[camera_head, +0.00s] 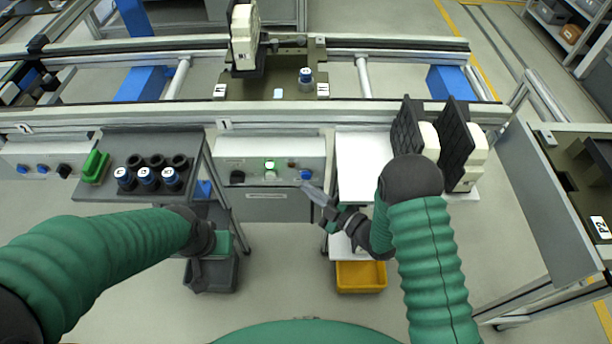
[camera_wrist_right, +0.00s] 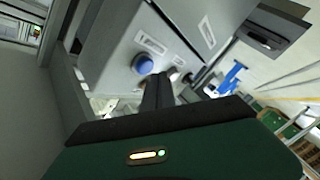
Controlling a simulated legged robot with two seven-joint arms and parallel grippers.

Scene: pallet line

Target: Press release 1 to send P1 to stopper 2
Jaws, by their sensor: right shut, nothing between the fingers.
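A control box (camera_head: 270,150) stands below the conveyor, with a black knob (camera_head: 237,177), a lit green button (camera_head: 270,167) and a blue button (camera_head: 305,174). My right gripper (camera_head: 308,188) is shut and empty, its tips just below the blue button. In the right wrist view a blue button (camera_wrist_right: 143,64) is beside the shut fingers (camera_wrist_right: 157,88); I cannot tell whether they touch the box. A dark pallet (camera_head: 275,88) on the conveyor carries a white-and-black part and a blue-capped piece; its small labels are unreadable. My left gripper (camera_head: 208,237) hangs by a grey bin; its fingers are unclear.
Another control box (camera_head: 40,160) with blue buttons is at the far left. A dark shelf (camera_head: 150,140) holds blue-capped pieces and black cups. A white stand (camera_head: 362,160) with black-and-white parts is right of the box. A yellow bin (camera_head: 360,277) sits below.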

